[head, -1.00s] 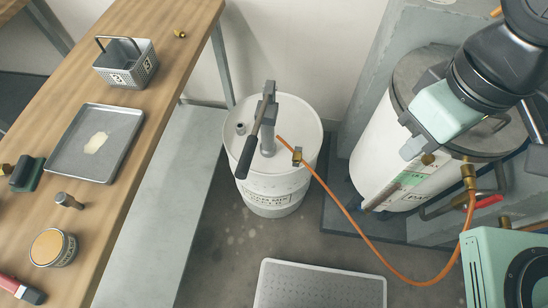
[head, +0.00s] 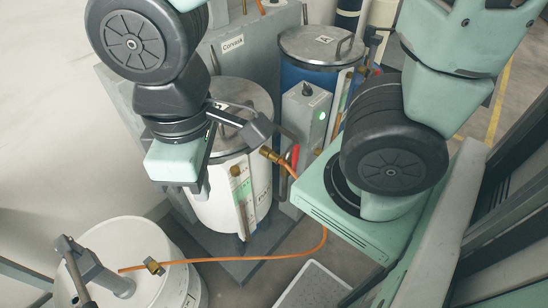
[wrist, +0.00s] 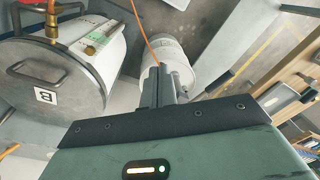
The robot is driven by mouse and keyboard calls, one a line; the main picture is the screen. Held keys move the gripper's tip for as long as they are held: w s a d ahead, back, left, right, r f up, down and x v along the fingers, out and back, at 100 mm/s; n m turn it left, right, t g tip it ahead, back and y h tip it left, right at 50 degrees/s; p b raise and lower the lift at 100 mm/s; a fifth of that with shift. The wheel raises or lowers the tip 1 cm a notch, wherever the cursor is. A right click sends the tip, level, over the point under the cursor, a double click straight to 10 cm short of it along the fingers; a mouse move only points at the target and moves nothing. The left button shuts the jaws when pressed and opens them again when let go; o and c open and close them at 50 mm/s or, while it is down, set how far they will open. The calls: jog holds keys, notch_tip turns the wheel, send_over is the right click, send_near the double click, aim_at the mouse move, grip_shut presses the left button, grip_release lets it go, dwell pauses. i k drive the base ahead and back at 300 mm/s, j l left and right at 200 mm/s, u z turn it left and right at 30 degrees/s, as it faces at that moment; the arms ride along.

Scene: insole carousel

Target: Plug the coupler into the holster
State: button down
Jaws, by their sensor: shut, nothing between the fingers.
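An orange hose (head: 275,258) runs from the white drum's top to the side of the white tank. One brass fitting (head: 154,266) sits on the hose above the drum lid. Another brass fitting (head: 270,155) is at the tank end, beside a red lever (head: 295,156). I cannot tell surely which fitting is the coupler, and no part is clearly recognisable as the holster. My gripper (wrist: 161,72) is shut and empty. In the wrist view its fingers overlap the drum behind them; they do not clearly touch anything.
The white tank (head: 215,205) stands by a grey block, with a blue tank (head: 300,80) marked A behind it. A grey box (head: 305,115) with a green light stands between. The white drum (head: 105,240) carries a grey pump. A pale mat (head: 312,285) lies on the floor.

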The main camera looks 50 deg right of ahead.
aim_at(273, 156)
jog(key=k+j+u, duration=0.2)
jog(key=k, duration=0.35)
jog(key=k+j+u, duration=0.25)
jog(key=k, duration=0.3)
jog(key=j, duration=0.1)
